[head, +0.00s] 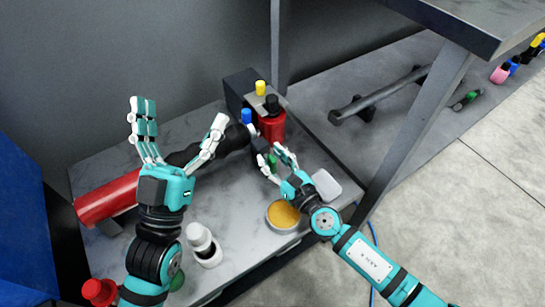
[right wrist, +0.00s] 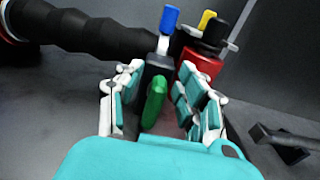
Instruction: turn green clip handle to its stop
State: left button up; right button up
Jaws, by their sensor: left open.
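The green clip handle (right wrist: 153,102) stands upright in the right wrist view, in front of a dark clip body. In the head view only a small part of the green handle (head: 271,161) shows among my right fingers. My right gripper (head: 273,155) is open. In the right wrist view its fingers (right wrist: 161,68) stand on both sides of the green handle, with a visible gap on each side. My left gripper (head: 181,112) is open and empty, raised above the left part of the table.
A red cylinder (head: 108,198), white bottle (head: 203,245), yellow tin (head: 283,215) and white dish (head: 327,185) occupy the table.

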grip_shut()
dwell(0.3)
